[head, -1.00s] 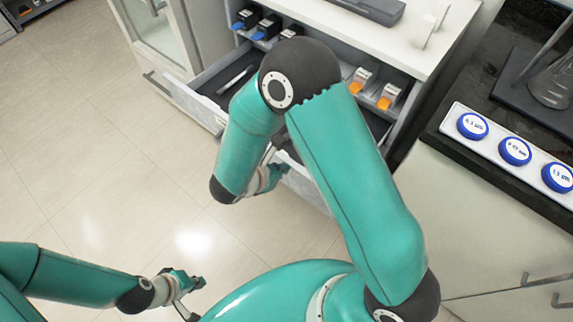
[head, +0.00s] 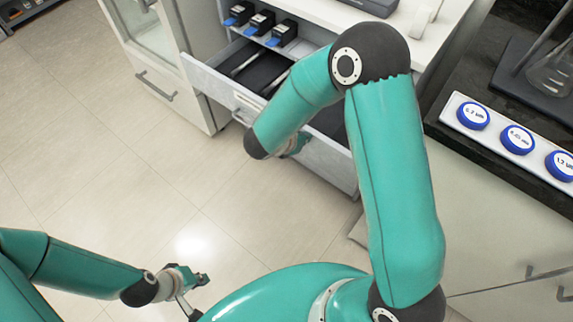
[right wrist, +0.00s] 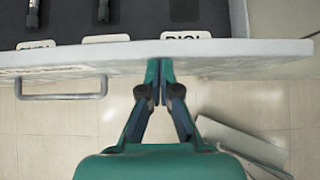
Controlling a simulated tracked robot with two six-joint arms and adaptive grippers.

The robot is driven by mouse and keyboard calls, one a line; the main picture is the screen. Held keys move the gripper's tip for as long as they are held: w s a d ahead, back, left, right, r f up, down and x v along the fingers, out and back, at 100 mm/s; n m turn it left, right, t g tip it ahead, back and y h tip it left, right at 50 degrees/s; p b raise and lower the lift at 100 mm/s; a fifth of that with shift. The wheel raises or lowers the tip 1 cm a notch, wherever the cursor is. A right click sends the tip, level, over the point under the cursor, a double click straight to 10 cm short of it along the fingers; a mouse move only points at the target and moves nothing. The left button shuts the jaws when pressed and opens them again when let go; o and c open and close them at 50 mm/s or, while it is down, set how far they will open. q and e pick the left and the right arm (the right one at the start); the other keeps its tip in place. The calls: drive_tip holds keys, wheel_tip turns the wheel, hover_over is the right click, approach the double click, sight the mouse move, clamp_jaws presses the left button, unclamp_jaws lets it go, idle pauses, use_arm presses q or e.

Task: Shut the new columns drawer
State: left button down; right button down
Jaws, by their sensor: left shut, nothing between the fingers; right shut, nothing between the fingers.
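The drawer (head: 330,167) stands part way out of the white cabinet, with a pale front and a dark interior holding dark column-like items. My right gripper (head: 297,145) is at the outside of the drawer front, right of its handle (head: 240,108); my right arm hides part of the drawer. In the right wrist view, the shut, empty fingers (right wrist: 159,68) meet the drawer front (right wrist: 235,58) just below a partly covered "DIOL" label; contact looks likely. The handle (right wrist: 62,90) is to their left. My left gripper (head: 198,280) is shut and empty, low over the floor.
Several dark units with blue tips (head: 262,22) sit on a shelf above the drawer. A glass-door cabinet (head: 155,45) stands to the left. A dark bench with blue-capped jars (head: 517,138) is at the right. The floor (head: 110,150) before the drawer is clear.

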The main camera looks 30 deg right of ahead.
drive_tip(key=w+d, duration=0.3)
drive_tip(key=d, duration=0.4)
drive_tip(key=w+d+b, duration=0.1)
drive_tip(key=w+d, duration=0.3)
drive_tip(key=d, duration=0.4)
drive_tip(key=shift+d, duration=0.2)
